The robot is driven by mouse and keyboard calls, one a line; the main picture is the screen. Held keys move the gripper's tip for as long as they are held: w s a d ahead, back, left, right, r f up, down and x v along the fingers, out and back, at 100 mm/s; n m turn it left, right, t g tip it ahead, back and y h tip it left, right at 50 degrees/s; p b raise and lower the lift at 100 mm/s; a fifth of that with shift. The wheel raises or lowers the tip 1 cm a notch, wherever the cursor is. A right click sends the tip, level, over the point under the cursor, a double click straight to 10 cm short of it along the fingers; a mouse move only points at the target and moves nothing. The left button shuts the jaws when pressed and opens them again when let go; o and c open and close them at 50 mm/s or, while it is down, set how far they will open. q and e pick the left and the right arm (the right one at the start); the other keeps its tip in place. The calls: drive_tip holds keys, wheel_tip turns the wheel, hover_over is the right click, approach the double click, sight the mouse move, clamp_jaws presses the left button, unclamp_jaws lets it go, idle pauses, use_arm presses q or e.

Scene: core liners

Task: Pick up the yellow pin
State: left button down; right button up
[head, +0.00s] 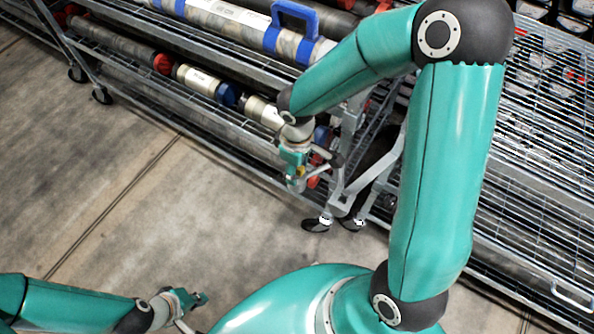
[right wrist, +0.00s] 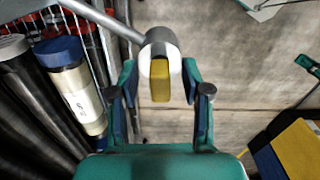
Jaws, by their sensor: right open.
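The yellow pin (right wrist: 160,82) sticks out of a white collar at the end of a grey bar in the right wrist view. A small bit of yellow (head: 300,171) shows at the right gripper in the head view. My right gripper (right wrist: 161,72) is open, with one finger on each side of the pin and a visible gap to each finger. In the head view it is beside the rack (head: 298,160). My left gripper (head: 188,301) is low at the left over bare floor, far from the pin; its opening is unclear.
A wire rack (head: 225,134) holds several core tubes; one has a blue cap (right wrist: 58,51) and stands close left of my right gripper in the wrist view. A grey wheeled frame (head: 343,195) stands by the rack. The concrete floor (head: 110,190) is clear.

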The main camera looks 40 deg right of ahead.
clamp_jaws()
drive_tip(key=shift+r, duration=0.15)
